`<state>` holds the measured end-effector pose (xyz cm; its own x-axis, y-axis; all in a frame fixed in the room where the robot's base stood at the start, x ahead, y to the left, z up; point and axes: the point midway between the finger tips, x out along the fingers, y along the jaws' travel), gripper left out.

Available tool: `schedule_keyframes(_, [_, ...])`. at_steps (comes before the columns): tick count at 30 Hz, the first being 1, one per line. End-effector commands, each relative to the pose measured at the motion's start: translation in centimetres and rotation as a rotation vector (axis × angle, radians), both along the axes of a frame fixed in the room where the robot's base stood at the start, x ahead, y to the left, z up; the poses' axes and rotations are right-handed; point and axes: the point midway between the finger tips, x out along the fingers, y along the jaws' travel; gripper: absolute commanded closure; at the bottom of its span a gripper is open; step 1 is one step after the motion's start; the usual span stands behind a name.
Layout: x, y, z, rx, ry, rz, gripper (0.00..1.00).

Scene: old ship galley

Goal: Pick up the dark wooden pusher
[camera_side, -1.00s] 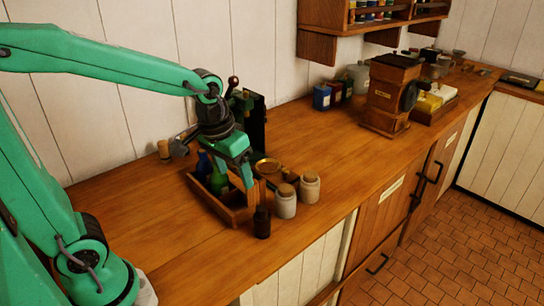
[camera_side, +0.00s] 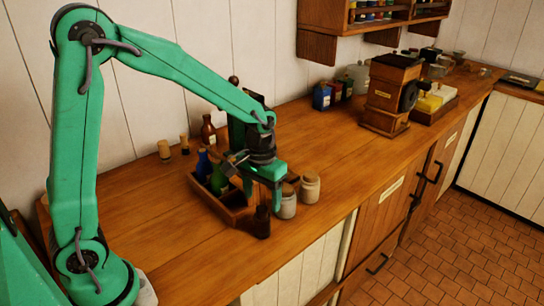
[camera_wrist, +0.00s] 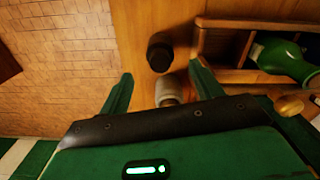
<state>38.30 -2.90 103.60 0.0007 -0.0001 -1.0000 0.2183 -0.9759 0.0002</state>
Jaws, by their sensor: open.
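The dark wooden pusher (camera_side: 262,224) stands on the counter near its front edge, just outside the near corner of the wooden crate. In the wrist view it is a dark rounded shape (camera_wrist: 160,52), a little beyond the fingertips. My gripper (camera_side: 272,207) is above and close beside the pusher and partly overlaps it in the side view. In the wrist view my gripper (camera_wrist: 160,70) has its two fingers spread wide and nothing held. A pale jar (camera_wrist: 168,90) shows between the fingers, behind the pusher.
The divided wooden crate (camera_side: 236,216) holds a green bottle (camera_side: 218,181) and a blue bottle. Two corked pale jars, one here (camera_side: 310,187), stand to the right of my gripper. The counter's front edge is close. A wooden grinder (camera_side: 388,95) stands farther right.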

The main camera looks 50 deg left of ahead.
Motion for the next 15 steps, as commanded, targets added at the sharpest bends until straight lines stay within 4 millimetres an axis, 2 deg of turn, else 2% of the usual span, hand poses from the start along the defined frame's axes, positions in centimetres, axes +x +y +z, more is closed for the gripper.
schedule_keyframes(9, [-0.1,0.0,-2.3,0.001,0.002,-0.001,0.35])
schedule_keyframes(15, [-0.1,0.0,-2.5,0.000,0.001,-0.001,0.35])
